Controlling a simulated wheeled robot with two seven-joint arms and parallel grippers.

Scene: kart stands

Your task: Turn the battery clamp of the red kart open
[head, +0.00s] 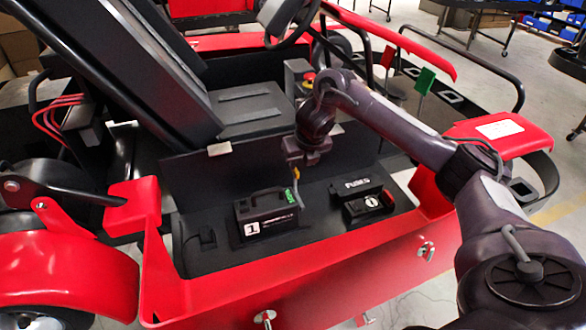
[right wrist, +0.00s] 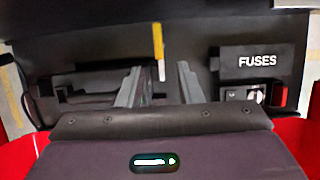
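The red kart's rear deck holds a black battery (head: 268,214) with a handle, a "1" label and a green mark at its right end. A thin yellow lever (head: 297,187), apparently the battery clamp, stands just right of the battery. In the right wrist view the lever (right wrist: 158,42) is yellow with a pale end and points toward me. My right gripper (head: 298,164) is above the lever, pointing down. Its two fingers (right wrist: 160,72) are apart, with the lever showing between their tips; I see no contact. The battery (right wrist: 75,88) is partly hidden by the left finger. My left gripper is not in view.
A black fuse box (head: 368,203) marked "FUSES" sits right of the lever, with a red switch beside it in the right wrist view (right wrist: 280,95). A red rear panel (head: 310,275) borders the front.

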